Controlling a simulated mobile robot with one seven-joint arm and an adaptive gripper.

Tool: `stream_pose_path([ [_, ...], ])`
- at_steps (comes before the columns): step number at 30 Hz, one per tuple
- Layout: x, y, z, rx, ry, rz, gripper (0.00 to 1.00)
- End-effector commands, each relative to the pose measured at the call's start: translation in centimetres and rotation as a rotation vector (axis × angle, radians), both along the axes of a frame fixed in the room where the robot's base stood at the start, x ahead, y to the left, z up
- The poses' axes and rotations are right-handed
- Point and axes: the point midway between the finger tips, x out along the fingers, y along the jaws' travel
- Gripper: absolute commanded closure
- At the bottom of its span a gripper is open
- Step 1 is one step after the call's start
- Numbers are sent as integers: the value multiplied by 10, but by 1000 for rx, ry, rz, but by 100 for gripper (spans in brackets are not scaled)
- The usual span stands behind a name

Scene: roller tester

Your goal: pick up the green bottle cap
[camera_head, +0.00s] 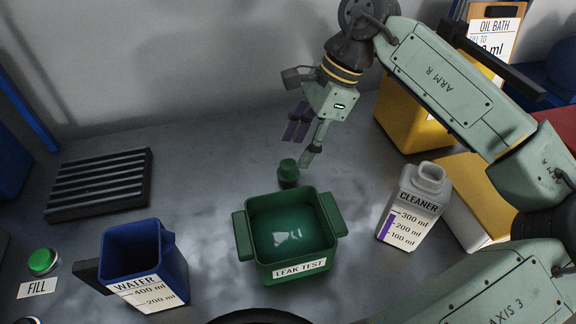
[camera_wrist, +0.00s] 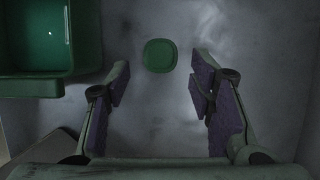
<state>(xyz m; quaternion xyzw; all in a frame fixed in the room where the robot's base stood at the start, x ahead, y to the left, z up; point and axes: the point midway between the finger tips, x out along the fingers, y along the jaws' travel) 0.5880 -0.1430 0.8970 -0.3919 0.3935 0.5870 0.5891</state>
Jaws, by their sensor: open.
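The green bottle cap (camera_head: 288,173) stands on the grey bench just behind the green leak test tub. In the wrist view the cap (camera_wrist: 160,55) shows from above as a rounded green square, beyond the fingertips and roughly midway between them. My gripper (camera_head: 301,144) is open and empty, above the bench and behind the cap in the head view. Its two purple-padded fingers stand wide apart in the wrist view (camera_wrist: 161,82). Nothing touches the cap that I can see.
The green tub (camera_head: 243,235) with liquid is close in front of the cap; its corner shows in the wrist view (camera_wrist: 85,57). A blue water jug (camera_head: 146,262), a cleaner bottle (camera_head: 413,205), a black grate (camera_head: 100,184) and a yellow container (camera_head: 405,112) stand around. Bench left of the cap is clear.

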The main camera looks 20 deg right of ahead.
Motion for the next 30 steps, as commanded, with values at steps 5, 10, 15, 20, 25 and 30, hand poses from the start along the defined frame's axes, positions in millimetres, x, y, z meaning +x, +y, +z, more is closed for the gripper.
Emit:
stream_pose_path([
  [5,-1,7,-16,1,3,1,51],
  [10,-1,16,-40,0,1,0,51],
  [15,0,19,-49,0,-1,0,51],
  [20,0,19,-49,0,-1,-1,51],
  [25,0,19,-49,0,-1,-1,62],
  [30,0,19,-49,-1,-1,-1,74],
])
